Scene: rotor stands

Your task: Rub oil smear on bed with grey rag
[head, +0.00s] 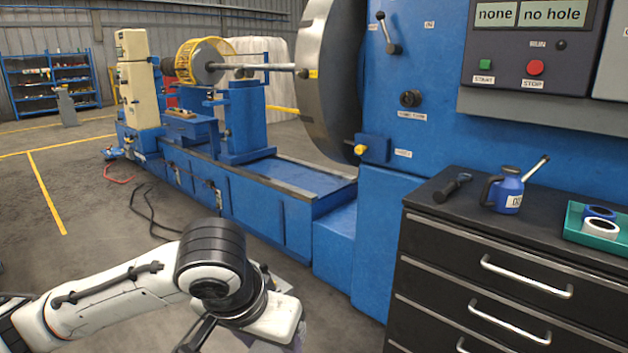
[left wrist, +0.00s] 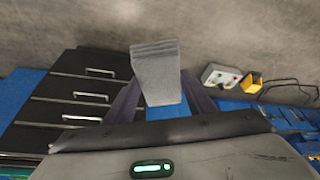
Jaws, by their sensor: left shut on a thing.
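The grey rag (left wrist: 157,72) is a folded block between the two dark fingers of my left gripper (left wrist: 162,98) in the left wrist view. The gripper is shut on it. In the head view my left arm reaches in from the lower left, and its fingers are mostly cut off by the bottom edge. The blue machine's bed (head: 292,177) runs from the middle to the back left, above and beyond my left wrist. I cannot make out an oil smear on it. My right gripper is in neither view.
A black drawer cabinet (head: 480,262) stands at the right. On it are a blue oil can (head: 507,192), a dark tool (head: 453,187) and a green tray (head: 583,236) with rolls. A large grey disc (head: 328,85) rises behind the bed. Cables lie on the floor at left.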

